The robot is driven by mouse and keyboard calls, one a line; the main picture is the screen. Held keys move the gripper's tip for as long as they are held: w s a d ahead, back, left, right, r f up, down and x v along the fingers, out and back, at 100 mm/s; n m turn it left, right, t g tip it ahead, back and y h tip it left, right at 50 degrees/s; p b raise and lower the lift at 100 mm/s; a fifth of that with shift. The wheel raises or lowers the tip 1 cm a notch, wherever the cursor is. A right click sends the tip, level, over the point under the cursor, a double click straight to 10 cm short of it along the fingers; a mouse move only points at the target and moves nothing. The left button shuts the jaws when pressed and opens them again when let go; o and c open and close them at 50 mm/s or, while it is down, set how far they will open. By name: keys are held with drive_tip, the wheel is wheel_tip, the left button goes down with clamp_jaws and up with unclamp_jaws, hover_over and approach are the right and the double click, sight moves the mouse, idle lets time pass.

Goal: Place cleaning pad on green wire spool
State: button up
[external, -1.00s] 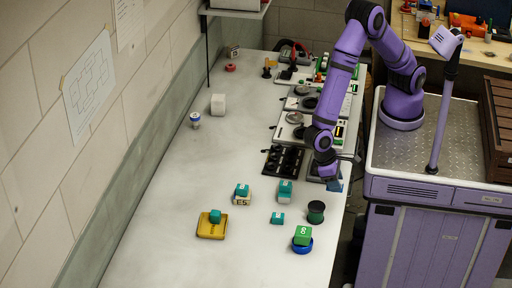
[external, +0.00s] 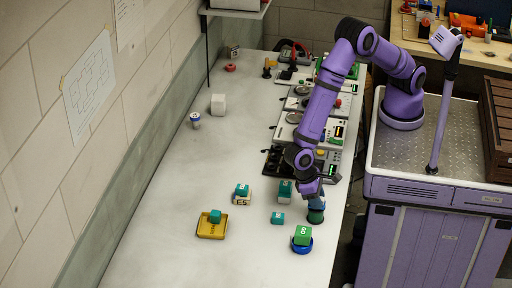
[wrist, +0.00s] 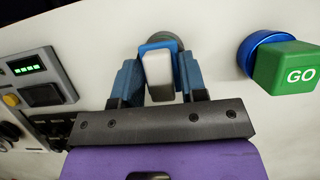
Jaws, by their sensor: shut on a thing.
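My gripper (external: 315,196) is low over the right side of the bench, pointing down. In the wrist view its blue fingers (wrist: 158,78) are shut on the cleaning pad, a small block with a white face and blue edge (wrist: 158,66). The green wire spool (external: 316,217) stands upright on the bench just below my gripper. In the wrist view a grey round part of it (wrist: 172,40) shows behind the pad; the rest is hidden. I cannot tell whether the pad touches the spool.
A green GO block (external: 303,233) sits on a blue round base (external: 302,248) close by. Panels with switches (external: 310,158) line the bench behind. The left of the bench is mostly clear.

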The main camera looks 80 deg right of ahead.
drive_tip(key=shift+f, duration=0.1)
drive_tip(key=o, duration=0.9)
drive_tip(key=v, duration=1.2)
